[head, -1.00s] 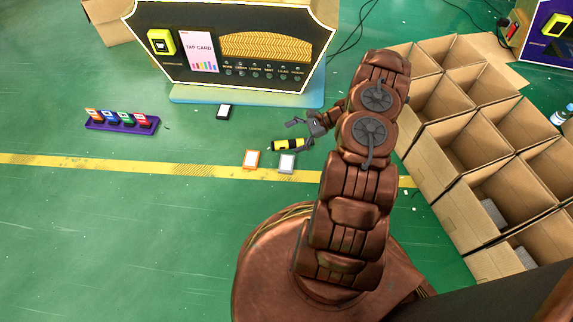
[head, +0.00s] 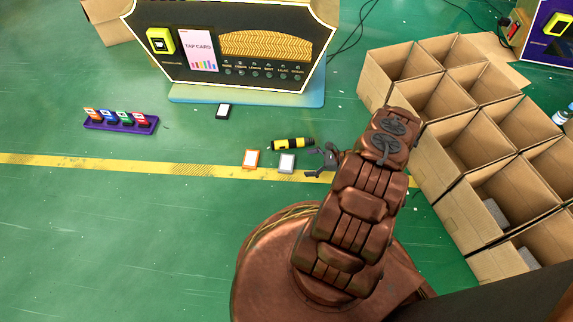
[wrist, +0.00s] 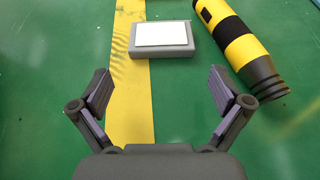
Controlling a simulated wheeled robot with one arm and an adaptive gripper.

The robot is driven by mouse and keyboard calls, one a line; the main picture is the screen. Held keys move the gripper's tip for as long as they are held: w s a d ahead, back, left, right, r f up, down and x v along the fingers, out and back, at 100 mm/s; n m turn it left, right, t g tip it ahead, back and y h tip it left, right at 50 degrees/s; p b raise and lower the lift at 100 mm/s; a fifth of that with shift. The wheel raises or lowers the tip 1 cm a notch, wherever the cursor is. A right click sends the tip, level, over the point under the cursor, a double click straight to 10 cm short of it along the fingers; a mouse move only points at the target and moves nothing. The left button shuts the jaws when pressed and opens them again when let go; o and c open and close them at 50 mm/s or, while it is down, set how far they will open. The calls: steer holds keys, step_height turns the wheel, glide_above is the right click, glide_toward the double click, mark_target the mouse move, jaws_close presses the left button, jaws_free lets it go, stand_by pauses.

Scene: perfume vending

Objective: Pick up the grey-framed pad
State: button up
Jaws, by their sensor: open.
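The grey-framed pad (head: 287,163) is a small block with a white top, lying on the green floor by the yellow line. My gripper (head: 318,161) is just to its right in the head view, open and empty. In the wrist view the pad (wrist: 162,39) lies ahead, beyond the open fingers (wrist: 161,90) and roughly centred between them, not touching them. Its whole top and near side show.
A black-and-yellow cylinder (head: 293,144) lies close behind the pad. An orange-framed pad (head: 250,159) is to its left, and a black-framed one (head: 223,111) is near the machine (head: 230,45). Cardboard boxes (head: 440,200) stand right. Floor at front left is clear.

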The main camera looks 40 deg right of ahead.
mark_target(296, 166)
steer(key=shift+b+x, duration=1.4)
steer(key=shift+x, duration=1.4)
steer(key=c, duration=0.7)
